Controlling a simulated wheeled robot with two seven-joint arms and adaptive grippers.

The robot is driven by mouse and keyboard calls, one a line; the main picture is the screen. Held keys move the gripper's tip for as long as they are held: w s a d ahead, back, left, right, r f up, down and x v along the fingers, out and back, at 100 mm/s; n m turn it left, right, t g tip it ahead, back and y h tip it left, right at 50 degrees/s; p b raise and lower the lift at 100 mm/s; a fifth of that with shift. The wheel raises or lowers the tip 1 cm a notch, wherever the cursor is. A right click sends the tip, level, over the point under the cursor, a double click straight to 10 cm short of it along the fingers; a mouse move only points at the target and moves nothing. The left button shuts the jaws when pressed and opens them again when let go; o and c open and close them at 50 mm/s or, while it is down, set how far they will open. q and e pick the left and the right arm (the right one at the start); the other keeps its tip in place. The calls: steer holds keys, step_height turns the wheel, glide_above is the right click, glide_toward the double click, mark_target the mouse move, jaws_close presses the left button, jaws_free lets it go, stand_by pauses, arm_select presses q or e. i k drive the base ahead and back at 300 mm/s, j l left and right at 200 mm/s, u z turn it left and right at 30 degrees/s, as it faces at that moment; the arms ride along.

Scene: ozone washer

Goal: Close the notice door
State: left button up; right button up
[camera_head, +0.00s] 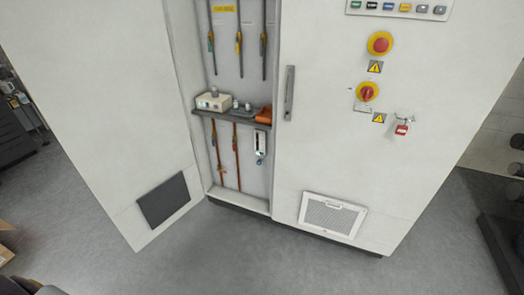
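The cabinet's large white left door (105,110) stands swung wide open to the left, with a dark grey vent panel (163,201) near its bottom. The cabinet's open bay (228,160) shows between this door and the closed right door (310,150). The right door has a slim vertical handle (289,93) along its left edge. No notice is visible on the open door's face, so I cannot tell from markings which door is the notice door. Neither of my grippers shows clearly in the head view.
A shelf (232,117) in the bay holds a small white box (213,101) and an orange item (264,114). The right door carries a red emergency button (380,43) and a rotary switch (367,92). Grey floor (250,255) is clear in front. Dark equipment (510,235) stands at right.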

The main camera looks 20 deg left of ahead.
mark_target(100, 74)
steer(key=j+z, duration=0.1)
steer(key=j, duration=0.45)
steer(key=k+j+z, duration=0.1)
steer(key=j, duration=0.45)
steer(key=k+j, duration=0.1)
steer(key=j, duration=0.4)
steer(key=k+j+z, duration=0.15)
steer(key=j, duration=0.4)
steer(key=j+z, duration=0.1)
steer(key=j, duration=0.45)
steer(key=k+j+z, duration=0.1)
steer(key=j, duration=0.4)
steer(key=k+j+z, duration=0.1)
steer(key=j, duration=0.4)
steer(key=k+j+z, duration=0.1)
steer(key=k+j, duration=0.2)
steer(key=j, duration=0.6)
steer(key=k+j+z, duration=0.15)
steer(key=j, duration=0.6)
steer(key=k+j+z, duration=0.1)
steer(key=j+z, duration=0.15)
steer(key=j, duration=1.2)
